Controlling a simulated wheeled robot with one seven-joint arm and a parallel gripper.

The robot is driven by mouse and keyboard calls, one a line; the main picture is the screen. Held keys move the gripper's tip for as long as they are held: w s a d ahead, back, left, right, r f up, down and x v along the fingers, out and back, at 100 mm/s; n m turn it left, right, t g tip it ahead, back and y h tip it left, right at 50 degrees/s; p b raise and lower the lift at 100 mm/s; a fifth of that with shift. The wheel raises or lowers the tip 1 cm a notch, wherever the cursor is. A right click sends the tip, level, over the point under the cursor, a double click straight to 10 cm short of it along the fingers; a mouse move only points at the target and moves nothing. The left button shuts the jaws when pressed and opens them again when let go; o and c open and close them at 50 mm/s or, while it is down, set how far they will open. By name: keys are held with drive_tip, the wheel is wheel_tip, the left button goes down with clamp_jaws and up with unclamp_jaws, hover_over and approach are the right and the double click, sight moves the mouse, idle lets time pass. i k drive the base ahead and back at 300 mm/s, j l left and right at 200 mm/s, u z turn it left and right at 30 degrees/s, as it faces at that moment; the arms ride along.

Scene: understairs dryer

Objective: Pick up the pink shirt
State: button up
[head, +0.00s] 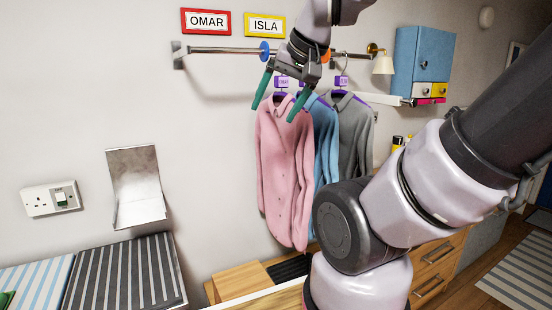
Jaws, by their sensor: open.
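The pink shirt (284,175) hangs on a purple hanger at the left end of a row of shirts on the wall rail, in the head view. Its hook is hidden behind my gripper. My gripper (278,108) has two green fingers pointing down, spread apart, in front of the top of the pink shirt. The fingers appear on either side of the hanger's purple tag (281,83). I cannot tell whether they touch the hanger or shirt.
A blue shirt (326,140) and a grey shirt (354,140) hang close to the right. The rail (222,51) carries a blue disc (264,51). OMAR (206,21) and ISLA (265,26) signs are above. A blue cabinet (422,55) and lamp (382,63) stand right.

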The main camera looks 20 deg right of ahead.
sight(285, 151)
drive_tip(key=j+z, duration=0.15)
drive_tip(key=j, duration=0.3)
drive_tip(key=k+j+z, duration=0.2)
drive_tip(key=j, duration=0.25)
drive_tip(key=j+z, duration=0.15)
drive_tip(key=j, duration=0.3)
